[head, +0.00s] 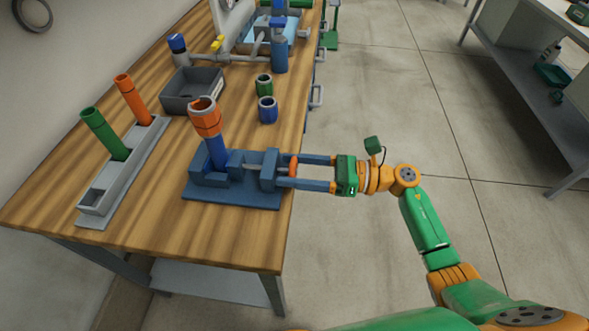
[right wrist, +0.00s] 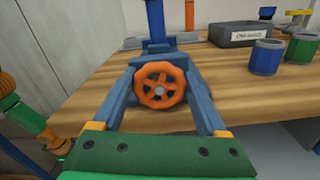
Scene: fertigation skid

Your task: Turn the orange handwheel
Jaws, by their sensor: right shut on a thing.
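The orange handwheel (head: 294,166) is on the right end of the blue vise (head: 230,198), at the bench edge. It faces me in the right wrist view (right wrist: 158,84), with open spokes and a pale hub. My right gripper (head: 283,172) reaches in from the right. Its two blue fingers lie on opposite sides of the wheel and are shut on it. In the vise stands a blue pipe (head: 216,152) topped by an orange fitting (head: 206,118).
A grey rack (head: 95,202) left of the vise holds a green tube (head: 103,134) and an orange tube (head: 132,98). Behind are a grey bin (head: 190,95), a green cup (head: 264,85) and a blue cup (head: 268,110). Open floor lies right of the bench.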

